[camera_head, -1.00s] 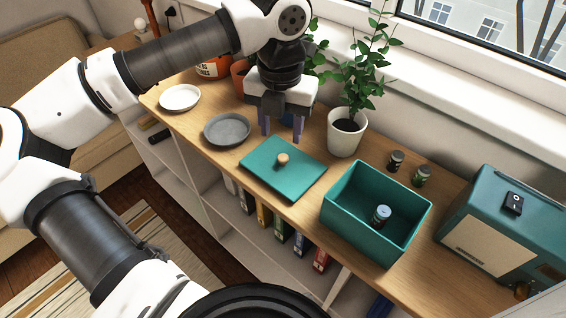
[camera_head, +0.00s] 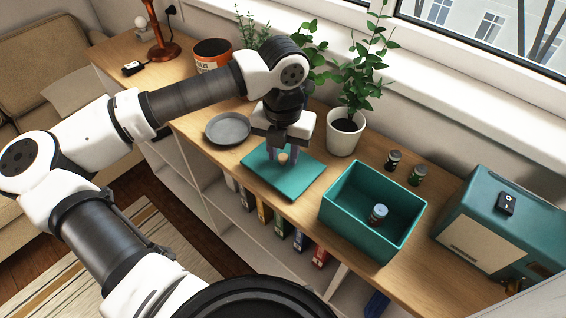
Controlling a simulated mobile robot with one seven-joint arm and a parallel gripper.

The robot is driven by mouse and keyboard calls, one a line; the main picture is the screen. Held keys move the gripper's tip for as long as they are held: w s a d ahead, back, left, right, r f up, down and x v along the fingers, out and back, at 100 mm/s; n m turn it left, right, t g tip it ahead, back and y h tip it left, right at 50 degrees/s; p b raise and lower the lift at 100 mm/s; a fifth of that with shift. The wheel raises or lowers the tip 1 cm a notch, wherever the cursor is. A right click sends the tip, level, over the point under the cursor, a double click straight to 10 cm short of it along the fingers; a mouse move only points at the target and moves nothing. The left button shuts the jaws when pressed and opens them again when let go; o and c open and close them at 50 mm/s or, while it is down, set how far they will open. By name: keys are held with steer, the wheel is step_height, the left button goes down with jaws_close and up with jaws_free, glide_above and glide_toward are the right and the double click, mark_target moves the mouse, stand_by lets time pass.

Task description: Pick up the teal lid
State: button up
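The teal lid (camera_head: 305,182) lies flat on the wooden shelf top, left of the open teal box (camera_head: 332,205). A small round light-wood knob (camera_head: 283,159) stands at its middle. My gripper (camera_head: 282,157) is right over the lid, pointing down, with its two bluish fingers on either side of the knob. The fingers look apart, with the knob between them; I see no clear contact. The gripper body hides the back part of the lid.
A grey dish (camera_head: 228,128) sits left of the lid. A potted plant (camera_head: 344,138) stands close behind and right of it. The box holds a small jar (camera_head: 378,214); two more jars (camera_head: 393,160) stand behind it. A teal radio-like appliance (camera_head: 500,225) is at right.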

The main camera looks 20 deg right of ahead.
jaws_close()
steer(key=shift+r, duration=0.1)
